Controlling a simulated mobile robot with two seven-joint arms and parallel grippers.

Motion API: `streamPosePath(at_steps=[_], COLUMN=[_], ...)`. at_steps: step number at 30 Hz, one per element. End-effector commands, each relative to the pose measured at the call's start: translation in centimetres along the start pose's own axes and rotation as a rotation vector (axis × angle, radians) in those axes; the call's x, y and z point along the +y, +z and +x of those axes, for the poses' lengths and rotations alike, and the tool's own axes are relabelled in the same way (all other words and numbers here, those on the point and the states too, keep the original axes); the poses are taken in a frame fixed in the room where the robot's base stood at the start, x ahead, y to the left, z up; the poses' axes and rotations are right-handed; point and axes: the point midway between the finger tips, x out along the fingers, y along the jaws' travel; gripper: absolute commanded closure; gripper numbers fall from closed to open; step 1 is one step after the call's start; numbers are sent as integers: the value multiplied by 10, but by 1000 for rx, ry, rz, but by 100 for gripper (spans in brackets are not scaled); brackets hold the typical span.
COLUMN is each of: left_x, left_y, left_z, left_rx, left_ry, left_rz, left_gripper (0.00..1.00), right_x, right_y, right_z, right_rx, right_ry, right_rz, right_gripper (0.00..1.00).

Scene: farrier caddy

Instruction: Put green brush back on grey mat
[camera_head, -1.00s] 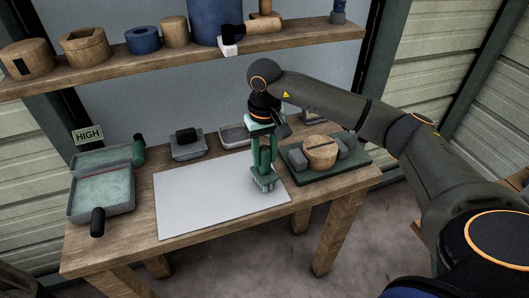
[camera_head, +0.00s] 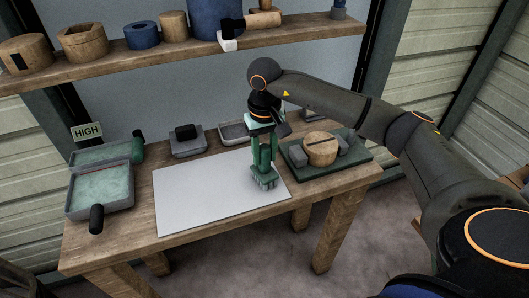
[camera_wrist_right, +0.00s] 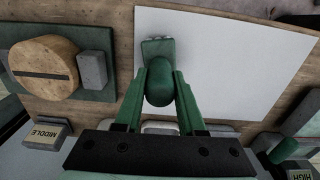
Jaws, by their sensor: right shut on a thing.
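The green brush (camera_head: 264,182) is upright, bristles down, over the right part of the grey mat (camera_head: 200,195). My right gripper (camera_head: 264,160) is shut on its green handle from above. In the right wrist view the rounded handle end (camera_wrist_right: 159,88) sits between the two green fingers of my right gripper (camera_wrist_right: 160,85), and the bristle block (camera_wrist_right: 157,48) shows beyond it over the mat's edge area. I cannot tell whether the bristles touch the mat. My left gripper is not in view.
A dark green tray (camera_head: 345,171) with a round wooden block (camera_head: 320,148) and grey blocks stands close to the right of the brush. An open grey case (camera_head: 97,205) is at the left. Grey holders stand behind the mat. The mat's middle is clear.

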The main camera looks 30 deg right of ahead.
Motion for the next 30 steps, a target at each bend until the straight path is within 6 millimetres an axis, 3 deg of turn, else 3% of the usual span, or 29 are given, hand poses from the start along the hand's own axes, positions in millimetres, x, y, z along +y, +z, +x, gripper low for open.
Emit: streamPosePath(at_steps=[5,6,14,30], left_x=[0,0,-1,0], left_y=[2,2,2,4], left_z=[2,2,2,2], left_rx=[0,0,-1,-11], left_ry=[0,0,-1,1], left_rz=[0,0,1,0], left_gripper=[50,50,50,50], right_x=[0,0,0,0], right_y=[0,0,0,0], right_z=[3,2,2,3], right_rx=[1,2,1,0], right_ry=[-1,-1,0,0], right_rz=[0,1,0,0], right_gripper=[100,58,29,26])
